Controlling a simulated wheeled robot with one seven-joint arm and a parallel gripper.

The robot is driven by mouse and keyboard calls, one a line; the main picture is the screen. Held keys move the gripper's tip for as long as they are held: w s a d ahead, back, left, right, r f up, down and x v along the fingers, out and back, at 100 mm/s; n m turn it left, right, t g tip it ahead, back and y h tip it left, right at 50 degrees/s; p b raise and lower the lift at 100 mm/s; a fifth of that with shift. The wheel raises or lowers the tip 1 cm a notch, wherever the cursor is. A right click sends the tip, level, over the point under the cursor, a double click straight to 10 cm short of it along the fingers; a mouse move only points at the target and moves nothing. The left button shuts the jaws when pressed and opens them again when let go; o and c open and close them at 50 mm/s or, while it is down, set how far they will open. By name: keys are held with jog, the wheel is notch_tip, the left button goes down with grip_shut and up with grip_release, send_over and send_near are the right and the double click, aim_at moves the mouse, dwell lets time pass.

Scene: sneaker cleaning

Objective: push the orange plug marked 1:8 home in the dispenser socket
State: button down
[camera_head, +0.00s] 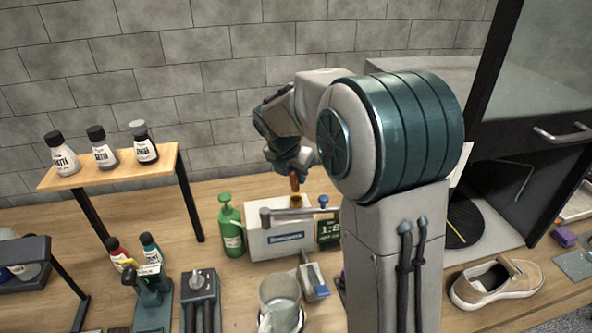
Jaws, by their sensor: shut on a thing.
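The white dispenser (264,244) stands on the workbench in the head view, with a grey bar across its front. My gripper (294,172) is above the top of the dispenser, pointing down, partly hidden by my own arm. It is shut on the orange plug (294,184), of which only a short orange-brown part shows below the fingers. A brownish-yellow socket (296,199) rises from the dispenser top just under the plug. I cannot tell whether plug and socket touch. The plug's own marking is not readable. A dark green sign (329,230) reading 1:8 stands right of the dispenser.
A green bottle (231,230) stands close left of the dispenser. A clear jug (279,299) and a small blue-ended tool (315,280) are in front. A wooden shelf (110,177) with bottles is left. A tan sneaker (498,282) lies right.

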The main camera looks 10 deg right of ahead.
aim_at(296, 187)
jog(key=shift+f, duration=0.65)
jog(key=shift+p, duration=0.6)
dwell(1.3)
jog(key=shift+f+b, duration=0.8)
jog(key=shift+f, duration=0.8)
jog(key=c, duration=1.3)
grip_release()
jog(key=shift+r, duration=0.1)
jog(key=v, duration=1.3)
jog(key=shift+r, duration=0.35)
